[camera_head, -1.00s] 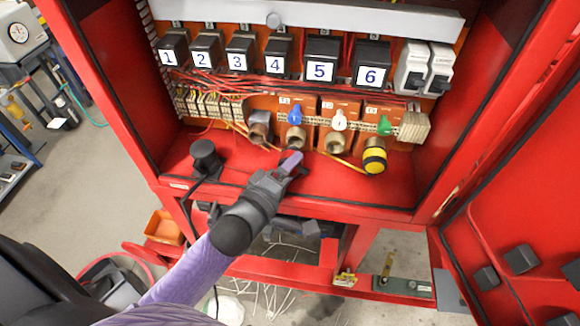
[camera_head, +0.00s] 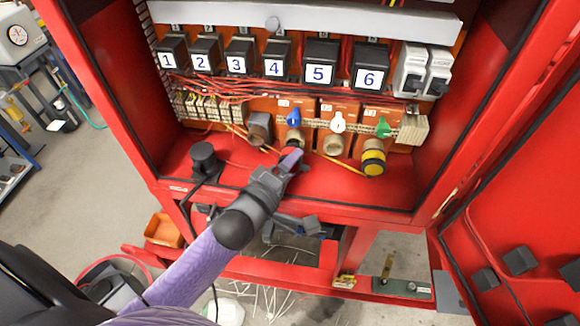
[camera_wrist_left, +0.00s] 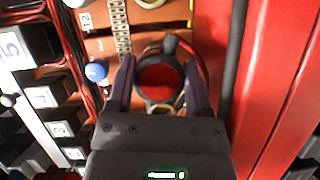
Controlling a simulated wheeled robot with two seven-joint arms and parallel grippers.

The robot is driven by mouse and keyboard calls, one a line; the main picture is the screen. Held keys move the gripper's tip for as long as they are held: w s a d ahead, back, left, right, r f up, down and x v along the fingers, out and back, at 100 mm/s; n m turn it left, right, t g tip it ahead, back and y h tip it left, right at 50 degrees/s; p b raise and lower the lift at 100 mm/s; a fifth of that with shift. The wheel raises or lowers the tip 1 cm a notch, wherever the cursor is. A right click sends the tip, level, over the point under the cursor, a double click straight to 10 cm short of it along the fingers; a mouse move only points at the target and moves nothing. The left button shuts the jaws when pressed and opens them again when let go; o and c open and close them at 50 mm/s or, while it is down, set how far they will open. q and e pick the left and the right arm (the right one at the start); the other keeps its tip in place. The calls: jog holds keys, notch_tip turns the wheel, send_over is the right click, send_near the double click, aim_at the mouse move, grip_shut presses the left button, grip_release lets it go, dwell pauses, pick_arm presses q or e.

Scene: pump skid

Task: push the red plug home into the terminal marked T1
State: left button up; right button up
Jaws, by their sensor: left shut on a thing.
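My left gripper (camera_head: 290,160) reaches up over the red cabinet floor, close below the socket under the blue lever. In the left wrist view its two fingers (camera_wrist_left: 158,85) are shut on the sides of a round red-faced plug (camera_wrist_left: 159,79) with a dark rim. The fingers hide the plug in the head view. The terminal with the blue lever (camera_head: 293,116) and a brass socket (camera_head: 294,137) is the leftmost of the labelled ones; its label is too small to read surely. I cannot tell how deep the plug sits. My right gripper is not in view.
A yellow and black plug (camera_head: 374,157) sits under the green lever (camera_head: 383,128). An open brass socket (camera_head: 334,145) is under the white lever (camera_head: 338,123). A grey socket (camera_head: 260,128) is to the left. A black round fitting (camera_head: 204,156) with a cable stands on the cabinet floor.

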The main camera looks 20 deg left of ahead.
pick_arm(q)
jog(key=shift+w+a, duration=0.25)
jog(key=shift+w, duration=0.8)
jog(key=o, duration=1.3)
jog(key=shift+c, duration=0.2)
